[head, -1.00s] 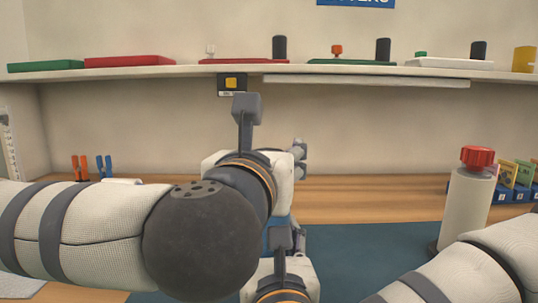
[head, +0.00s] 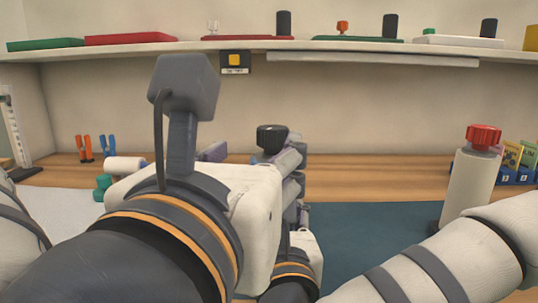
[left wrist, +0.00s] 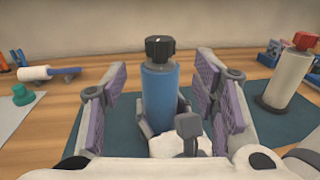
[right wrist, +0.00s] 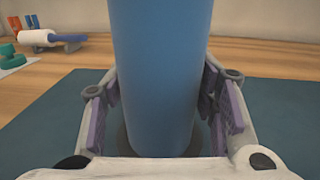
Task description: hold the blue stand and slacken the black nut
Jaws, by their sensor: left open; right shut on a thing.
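The black nut (head: 272,138) sits on top of the upright blue stand (left wrist: 159,95), as the left wrist view shows. My left gripper (left wrist: 160,78) is open, its purple pads apart on either side of the stand's upper part, touching neither stand nor nut in that view. In the head view my left gripper (head: 250,154) and wrist hide most of the stand. My right gripper (right wrist: 160,108) is shut on the blue stand lower down, with a pad at each side. The right gripper is largely hidden behind my left one in the head view.
A white cylinder with a red cap (head: 483,137) stands to the right on the blue mat (head: 355,225). A white roller (head: 125,164) and a green piece (head: 103,187) lie left. A shelf (head: 200,45) runs along the back wall.

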